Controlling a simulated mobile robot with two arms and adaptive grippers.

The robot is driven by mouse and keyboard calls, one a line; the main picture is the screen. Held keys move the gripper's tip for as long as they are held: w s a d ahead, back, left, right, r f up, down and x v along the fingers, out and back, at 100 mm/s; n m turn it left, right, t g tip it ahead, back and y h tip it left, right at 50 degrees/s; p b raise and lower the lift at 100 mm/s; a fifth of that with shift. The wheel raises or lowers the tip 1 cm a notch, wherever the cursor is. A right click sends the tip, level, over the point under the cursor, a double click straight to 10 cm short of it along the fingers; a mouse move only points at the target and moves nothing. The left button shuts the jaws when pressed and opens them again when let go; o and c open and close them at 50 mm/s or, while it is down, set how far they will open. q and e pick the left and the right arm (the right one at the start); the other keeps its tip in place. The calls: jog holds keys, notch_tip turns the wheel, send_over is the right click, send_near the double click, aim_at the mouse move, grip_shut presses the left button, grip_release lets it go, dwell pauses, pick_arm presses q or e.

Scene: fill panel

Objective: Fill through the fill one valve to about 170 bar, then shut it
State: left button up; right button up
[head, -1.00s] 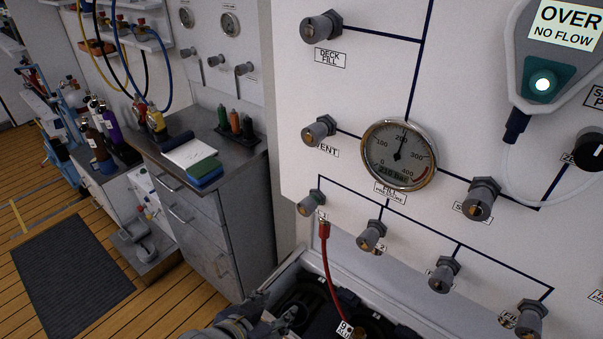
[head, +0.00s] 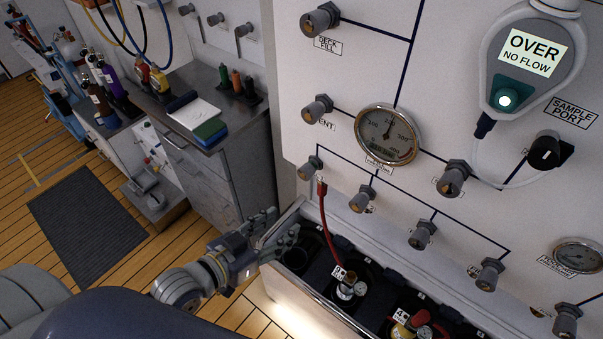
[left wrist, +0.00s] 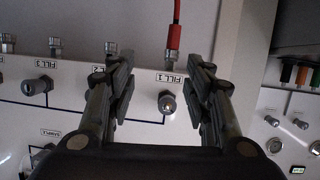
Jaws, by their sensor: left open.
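The fill one valve (head: 309,168) is a grey knob on the white panel, above the red hose (head: 322,210). In the left wrist view, the fill one knob (left wrist: 167,104) shows between my fingers in the picture, beside its FILL 1 label. My left gripper (head: 283,230) is open and empty, below the valve in the head view and apart from it. My right gripper is out of view.
An open bin (head: 272,287) under the panel holds cylinders, one joined to the red hose. Other fill valves (head: 362,199) lie to the right. A hanging meter (head: 533,60) reads OVER NO FLOW.

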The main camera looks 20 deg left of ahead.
aim_at(303, 175)
pick_arm(q)
notch_tip(303, 175, up, 6)
jog(key=w+a+t+h, duration=0.1)
jog(key=a+t+h, duration=0.1)
jog(key=t, duration=0.2)
jog(key=shift+n, duration=0.3)
jog(key=p+x, duration=0.3)
jog(key=x, duration=0.6)
jog(key=shift+w+a+f, duration=0.1)
jog(key=shift+w+f, duration=0.05)
jog(key=shift+w, duration=0.15)
jog(key=shift+w+d, duration=0.3)
jog(key=shift+w, duration=0.3)
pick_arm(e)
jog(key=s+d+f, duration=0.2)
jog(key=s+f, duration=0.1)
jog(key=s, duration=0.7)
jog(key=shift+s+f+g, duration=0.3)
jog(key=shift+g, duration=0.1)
pick_arm(q)
jog(key=c, duration=1)
jog(key=shift+c, duration=0.2)
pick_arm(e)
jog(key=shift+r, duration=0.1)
